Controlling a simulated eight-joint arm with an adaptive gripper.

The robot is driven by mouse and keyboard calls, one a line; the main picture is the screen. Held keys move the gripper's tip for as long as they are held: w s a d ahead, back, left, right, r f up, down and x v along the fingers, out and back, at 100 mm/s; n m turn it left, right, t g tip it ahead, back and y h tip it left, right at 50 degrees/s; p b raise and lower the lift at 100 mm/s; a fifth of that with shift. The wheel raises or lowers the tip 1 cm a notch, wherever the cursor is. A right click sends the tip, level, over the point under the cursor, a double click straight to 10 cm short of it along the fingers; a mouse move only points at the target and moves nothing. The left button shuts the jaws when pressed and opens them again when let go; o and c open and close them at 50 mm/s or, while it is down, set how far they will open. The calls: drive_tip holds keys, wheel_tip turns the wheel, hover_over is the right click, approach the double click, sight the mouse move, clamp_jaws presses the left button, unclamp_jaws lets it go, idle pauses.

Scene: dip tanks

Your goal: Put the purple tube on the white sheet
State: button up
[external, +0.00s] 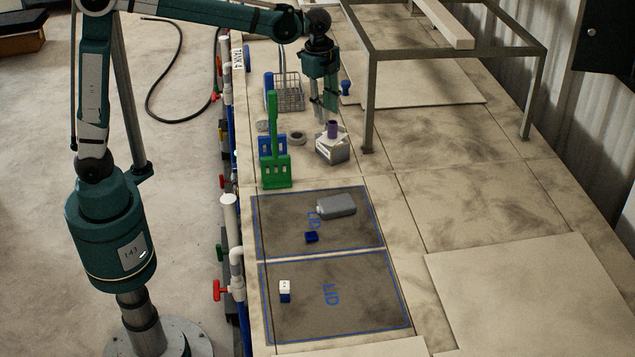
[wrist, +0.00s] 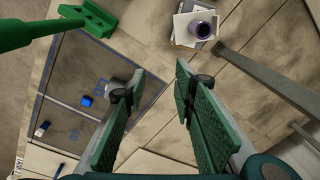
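The purple tube (external: 333,129) stands upright on a small pale block (external: 333,150). In the wrist view the purple tube (wrist: 200,29) shows its open top at the upper right, over white, flat-looking surfaces (wrist: 181,31). I cannot tell whether these are a sheet or the block's faces. Pale flat panels lie on the bench at the right front (external: 520,295) and under the metal frame (external: 415,85); I cannot tell whether one is the white sheet. My gripper (external: 322,112) points down, just above and behind the tube. In the wrist view my gripper (wrist: 160,72) is open and empty.
A grey bottle (external: 337,206) and a blue block (external: 311,237) lie on the dark lids. A metal frame (external: 368,110) stands at the right. The bench's right middle is clear.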

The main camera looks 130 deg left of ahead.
drive_tip(key=d+r+n+t+y, duration=0.1)
drive_tip(key=d+r+t, duration=0.15)
drive_tip(key=d, duration=3.05)
drive_tip(key=s+d+f+t, duration=0.1)
drive_tip(key=s+d+f, duration=0.2)
drive_tip(key=d, duration=0.4)
drive_tip(key=s+d+f+t+h, duration=0.1)
drive_tip(key=s+d+f, duration=0.2)
drive_tip(key=s+d, duration=0.2)
drive_tip(key=s+d+f+n+t, duration=0.1)
drive_tip(key=s+d+f+t, duration=0.1)
drive_tip(key=d, duration=0.9)
drive_tip(key=s+f, duration=0.1)
drive_tip(key=s, duration=0.1)
drive_tip(key=shift+s+d+h, duration=0.2)
drive_tip(key=shift+s+h, duration=0.1)
